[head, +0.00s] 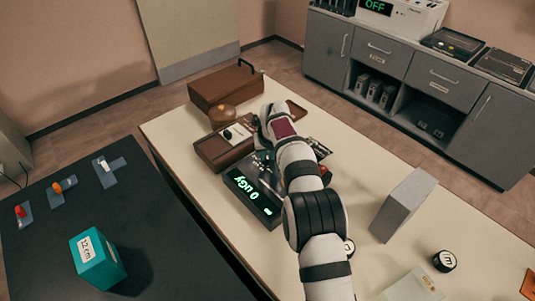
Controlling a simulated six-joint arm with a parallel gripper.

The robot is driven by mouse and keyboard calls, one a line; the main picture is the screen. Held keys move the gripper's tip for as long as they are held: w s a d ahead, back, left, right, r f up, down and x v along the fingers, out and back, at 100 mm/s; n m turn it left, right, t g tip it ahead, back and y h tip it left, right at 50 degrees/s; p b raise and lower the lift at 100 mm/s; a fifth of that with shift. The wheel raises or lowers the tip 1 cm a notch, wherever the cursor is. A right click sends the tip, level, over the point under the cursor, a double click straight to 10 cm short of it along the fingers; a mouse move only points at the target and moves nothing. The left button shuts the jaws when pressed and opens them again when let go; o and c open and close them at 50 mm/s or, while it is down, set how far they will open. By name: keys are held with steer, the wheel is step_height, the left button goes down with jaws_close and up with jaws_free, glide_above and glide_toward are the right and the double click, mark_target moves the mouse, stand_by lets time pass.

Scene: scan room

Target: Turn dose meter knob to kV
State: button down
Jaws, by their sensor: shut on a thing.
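The dose meter (253,197) is a dark box on the cream table, with a green display reading "0 uGy" facing the front left. My arm passes over its right side and hides much of its top panel. My gripper (263,138) points down at the meter's back end, its fingertips partly hidden behind my wrist. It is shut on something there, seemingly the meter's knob. The knob and its markings are hidden, so its setting cannot be read.
A brown case (223,150) sits left of the gripper, with a brown rounded object (221,115) and a handled brown box (226,86) behind. A grey block (403,204) and a black disc (444,261) stand right. A teal cube (97,260) is on the dark table (170,245).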

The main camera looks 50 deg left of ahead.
steer(key=shift+m, duration=0.3)
steer(key=m+t+h, duration=0.1)
steer(key=m, duration=0.2)
steer(key=shift+s+a, duration=0.15)
steer(key=shift+a+m+t+h, duration=0.2)
steer(key=shift+m+h, duration=0.1)
steer(key=shift+m, duration=0.65)
steer(key=shift+a+m+t+h, duration=0.1)
steer(key=shift+m+t+h, duration=0.15)
steer(key=shift+m, duration=0.7)
steer(key=shift+s+d+m, duration=0.15)
steer(key=shift+d+m, duration=0.05)
steer(key=shift+m, duration=0.1)
steer(key=c, duration=0.8)
jaws_free()
